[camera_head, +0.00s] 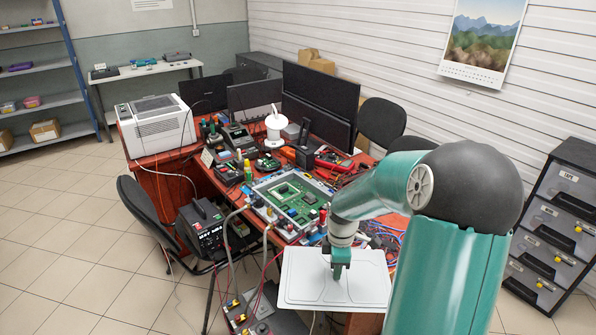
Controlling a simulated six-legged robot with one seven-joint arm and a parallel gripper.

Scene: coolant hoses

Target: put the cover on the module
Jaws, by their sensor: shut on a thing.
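A flat white cover (304,287) with rounded corners and a shallow raised shape is in the lower middle of the view, in front of the workbench. My gripper (338,271) points down at the middle of the cover and is shut on it; the exact grip point is small and partly hidden. A green circuit-board module (298,208) in a pale frame lies on the red bench, behind and left of the cover. Its top is uncovered, with a square opening and several small parts along its edges. My arm hides the area to its right.
Grey hoses (231,250) run from the module's left edge down to a grey unit (268,322) with colored fittings. A black power supply (203,230) and chair (148,215) stand left. Monitors (320,102) and tools crowd the bench's back. A drawer cabinet (556,225) stands right. The left floor is clear.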

